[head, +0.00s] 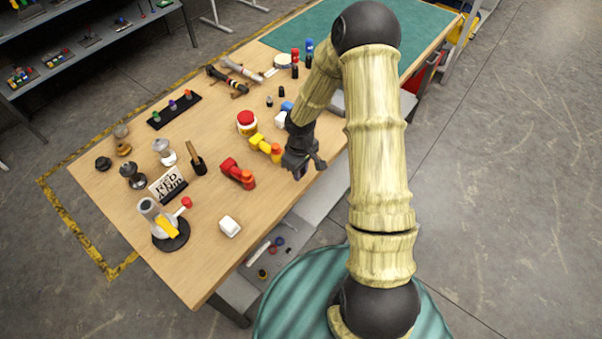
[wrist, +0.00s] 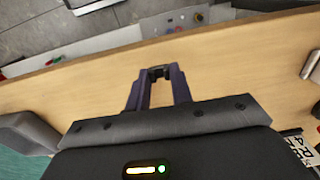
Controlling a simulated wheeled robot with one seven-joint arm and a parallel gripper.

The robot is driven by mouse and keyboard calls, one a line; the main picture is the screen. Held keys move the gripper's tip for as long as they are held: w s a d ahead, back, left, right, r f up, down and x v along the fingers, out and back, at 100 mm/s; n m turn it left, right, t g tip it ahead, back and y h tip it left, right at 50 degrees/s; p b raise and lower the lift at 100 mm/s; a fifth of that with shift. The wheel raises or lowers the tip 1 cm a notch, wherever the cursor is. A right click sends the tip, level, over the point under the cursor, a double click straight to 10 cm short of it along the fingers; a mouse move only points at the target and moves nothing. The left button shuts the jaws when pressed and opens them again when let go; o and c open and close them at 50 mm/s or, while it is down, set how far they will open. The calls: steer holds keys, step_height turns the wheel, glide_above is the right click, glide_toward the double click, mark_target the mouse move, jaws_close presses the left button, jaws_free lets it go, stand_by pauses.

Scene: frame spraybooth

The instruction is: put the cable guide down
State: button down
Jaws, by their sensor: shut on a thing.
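My gripper (head: 303,172) is low over the front edge area of the wooden workbench (head: 215,265), right of a red object and a yellow one. In the wrist view, the two dark purple fingers of my gripper (wrist: 158,76) are shut on a small dark piece, the cable guide (wrist: 158,71), at their tips. Most of the cable guide is hidden between the fingers. In the head view my gripper hides it. I cannot tell whether it touches the bench top.
A red object (head: 238,173), a yellow object (head: 264,147) and a red-lidded jar (head: 247,122) stand left of my gripper. A white block (head: 229,226) lies nearer the front edge. Bare wood surrounds the fingertips in the wrist view. A green mat (head: 300,35) covers the far end.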

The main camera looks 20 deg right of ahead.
step_height(320, 180, up, 8)
steer(key=shift+r, duration=0.1)
stand_by(0.6)
